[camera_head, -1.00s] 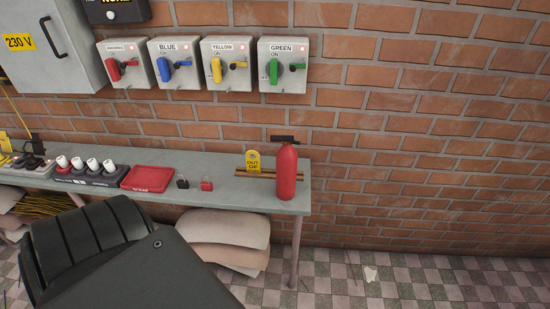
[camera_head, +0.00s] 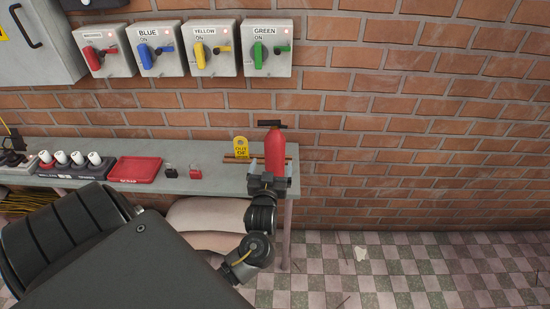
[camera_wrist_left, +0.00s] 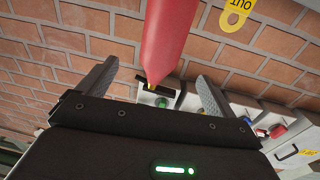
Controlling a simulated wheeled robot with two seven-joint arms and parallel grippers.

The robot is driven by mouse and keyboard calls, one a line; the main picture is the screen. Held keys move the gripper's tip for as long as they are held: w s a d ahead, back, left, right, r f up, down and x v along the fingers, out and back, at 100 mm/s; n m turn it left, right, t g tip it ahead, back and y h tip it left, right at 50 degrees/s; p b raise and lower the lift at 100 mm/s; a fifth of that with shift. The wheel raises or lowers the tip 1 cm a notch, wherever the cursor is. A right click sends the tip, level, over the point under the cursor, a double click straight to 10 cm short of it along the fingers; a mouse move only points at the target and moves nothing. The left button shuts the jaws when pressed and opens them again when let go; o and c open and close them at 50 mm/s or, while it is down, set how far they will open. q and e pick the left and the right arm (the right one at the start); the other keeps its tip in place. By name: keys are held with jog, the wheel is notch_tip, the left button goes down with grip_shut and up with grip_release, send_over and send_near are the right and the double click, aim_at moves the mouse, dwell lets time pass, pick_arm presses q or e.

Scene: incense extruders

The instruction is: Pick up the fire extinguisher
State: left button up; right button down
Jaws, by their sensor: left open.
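The red fire extinguisher (camera_head: 274,148) stands upright at the right end of the grey bench, with a dark handle on top. My left gripper (camera_head: 268,181) is in front of its lower part, which it partly hides. In the left wrist view the extinguisher (camera_wrist_left: 168,35) reaches in from the top, its tip between the two spread fingers of the gripper (camera_wrist_left: 157,73). The gripper is open. I cannot tell whether a finger touches the extinguisher. My right gripper is not in view.
Switch boxes (camera_head: 267,48) hang on the brick wall above. The floor right of the bench is mostly clear.

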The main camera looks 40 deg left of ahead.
aim_at(274, 151)
pick_arm(q)
jog(key=p+x, duration=0.1)
jog(key=x, duration=0.4)
jog(key=shift+w+a, duration=0.2)
jog(key=shift+w, duration=0.15)
jog(key=shift+w+a+r+p, duration=0.15)
jog(key=shift+w+a+p, duration=0.1)
jog(key=shift+p, duration=0.1)
jog(key=p+x, duration=0.1)
jog(key=x, duration=0.2)
jog(key=shift+w+a, duration=0.2)
jog(key=shift+w, duration=0.1)
jog(key=shift+w+a+f, duration=0.2)
jog(key=shift+w, duration=0.1)
jog(key=shift+c, duration=1)
grip_shut()
jog(key=shift+w+r, duration=0.1)
jog(key=shift+r, duration=0.1)
